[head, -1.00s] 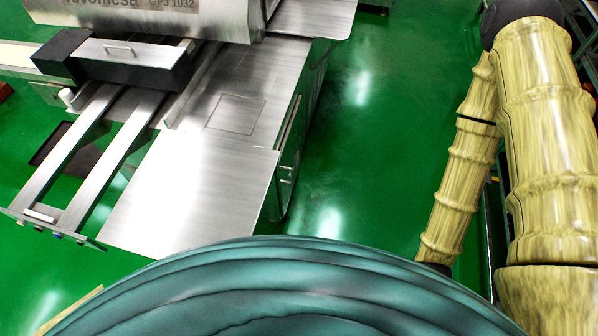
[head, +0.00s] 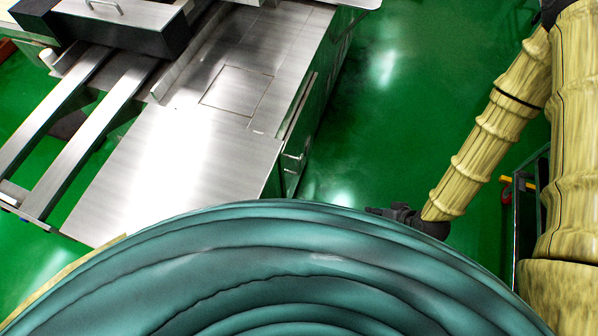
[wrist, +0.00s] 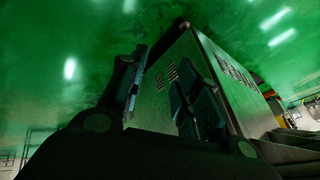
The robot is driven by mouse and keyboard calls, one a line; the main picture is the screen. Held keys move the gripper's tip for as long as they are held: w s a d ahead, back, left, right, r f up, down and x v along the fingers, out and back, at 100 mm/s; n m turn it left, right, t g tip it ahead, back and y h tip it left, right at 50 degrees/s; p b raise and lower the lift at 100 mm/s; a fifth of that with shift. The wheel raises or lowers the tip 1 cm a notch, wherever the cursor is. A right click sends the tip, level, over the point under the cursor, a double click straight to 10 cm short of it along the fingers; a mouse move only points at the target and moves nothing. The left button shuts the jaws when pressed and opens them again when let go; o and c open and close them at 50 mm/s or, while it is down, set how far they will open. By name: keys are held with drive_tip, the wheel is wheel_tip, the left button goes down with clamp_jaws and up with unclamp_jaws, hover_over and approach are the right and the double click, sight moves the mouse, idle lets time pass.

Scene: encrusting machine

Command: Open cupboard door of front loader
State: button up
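The front loader is the steel machine (head: 250,50) at the upper left of the head view, with a flat bare top. Its right side face is seen very steeply; small bar handles (head: 296,156) stand out there, and the door panel itself barely shows. My gripper (head: 386,212) is right of that side, apart from it, partly hidden behind my teal body. In the wrist view my gripper (wrist: 160,92) has its two dark fingers spread with nothing held. Beyond them is a steel cabinet (wrist: 152,98) with vent slots; I cannot tell which face it is.
Two steel rails (head: 90,110) run along the machine's left, under a black block with a handle (head: 104,8). Green floor (head: 375,120) lies clear to the machine's right. A dark-framed rack (head: 520,215) stands at the right, partly behind my arm.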

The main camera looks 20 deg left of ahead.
drive_tip(key=w+a+f+n+t+y+b, duration=0.1)
drive_tip(key=w+a+f+n+y+b, duration=0.35)
drive_tip(key=w+a+b, duration=0.45)
drive_tip(key=n+g+y+b, duration=0.2)
drive_tip(key=n+y+b, duration=0.4)
drive_tip(key=b, duration=0.5)
approach(299, 173)
drive_tip(key=w+d+r, duration=0.2)
drive_tip(key=w+r, duration=0.1)
drive_tip(key=w, duration=0.1)
drive_tip(key=shift+s+a+f+n+g+y+b, duration=0.1)
drive_tip(key=shift+s+a+n+g+y+b, duration=0.25)
drive_tip(key=shift+a+n+g+b, duration=1)
drive_tip(key=shift+s+a+f+n+g+y+b, duration=0.1)
drive_tip(key=shift+s+a+n+g+y+b, duration=0.35)
drive_tip(key=shift+a+b, duration=1.75)
drive_tip(key=shift+s+a+f+n+g+y+b, duration=0.15)
drive_tip(key=shift+a+n+g+y+b, duration=0.2)
drive_tip(key=shift+a+n+g+b, duration=1.35)
drive_tip(key=shift+a+m+t+p, duration=0.55)
drive_tip(key=shift+a+t, duration=0.1)
drive_tip(key=shift+t, duration=0.15)
clamp_jaws()
